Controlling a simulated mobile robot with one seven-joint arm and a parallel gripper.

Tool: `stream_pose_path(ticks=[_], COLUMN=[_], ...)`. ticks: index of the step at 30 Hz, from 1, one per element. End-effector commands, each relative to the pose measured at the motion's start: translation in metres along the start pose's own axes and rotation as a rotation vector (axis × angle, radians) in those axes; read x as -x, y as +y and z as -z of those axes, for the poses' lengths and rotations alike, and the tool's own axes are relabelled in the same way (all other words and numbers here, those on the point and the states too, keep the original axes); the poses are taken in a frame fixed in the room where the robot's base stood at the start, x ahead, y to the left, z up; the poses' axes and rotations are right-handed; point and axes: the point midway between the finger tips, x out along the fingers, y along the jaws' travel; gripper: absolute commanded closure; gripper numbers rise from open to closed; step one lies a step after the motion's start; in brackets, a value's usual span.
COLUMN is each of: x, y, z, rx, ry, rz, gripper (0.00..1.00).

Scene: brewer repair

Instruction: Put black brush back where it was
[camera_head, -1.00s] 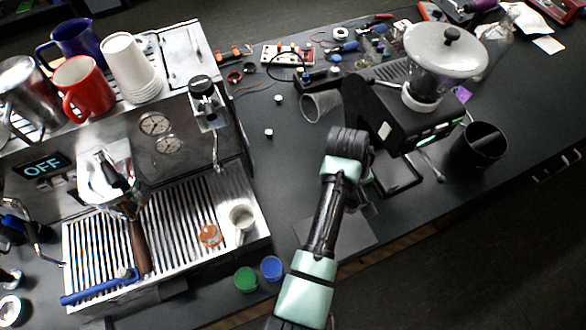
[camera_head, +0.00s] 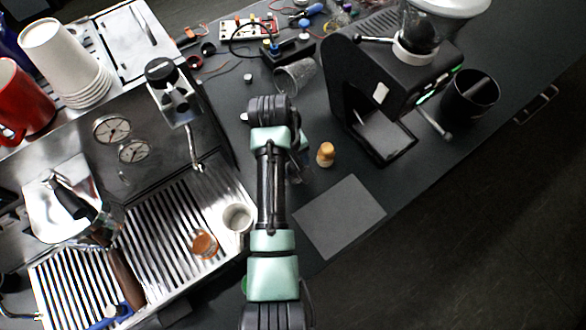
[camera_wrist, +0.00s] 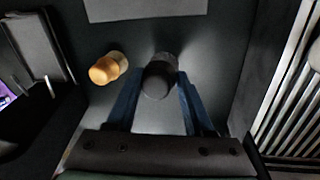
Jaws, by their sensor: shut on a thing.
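My gripper (camera_wrist: 158,98) has its two blue fingers on either side of a dark round-topped object, which I take to be the black brush (camera_wrist: 160,78). The gripper is shut on it, and I see it from above in the wrist view. Its lower end is hidden, so I cannot tell whether it touches the counter. In the head view my arm hides the brush and most of the gripper. A small wooden-topped object (camera_head: 325,154) stands on the counter right of my arm. It also shows just left of the brush in the wrist view (camera_wrist: 107,68).
A flat grey mat (camera_head: 338,216) lies near the counter's front edge. The espresso machine (camera_head: 130,150) is left of my arm, with a small cup (camera_head: 237,218) on its tray. The grinder (camera_head: 385,95), a tipped glass (camera_head: 293,76) and a black bin (camera_head: 470,97) are behind and right.

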Motion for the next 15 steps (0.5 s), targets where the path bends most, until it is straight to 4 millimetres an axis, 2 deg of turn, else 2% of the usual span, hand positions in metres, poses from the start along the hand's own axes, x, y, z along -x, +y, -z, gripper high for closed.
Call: stream_pose_path(ticks=[6, 15], x=[-0.029, -0.034], y=[-0.006, -0.007], z=[-0.001, 0.000], rx=[0.000, 0.000], ry=[-0.002, 0.000], rz=[0.001, 0.000], gripper=[1.00, 1.00])
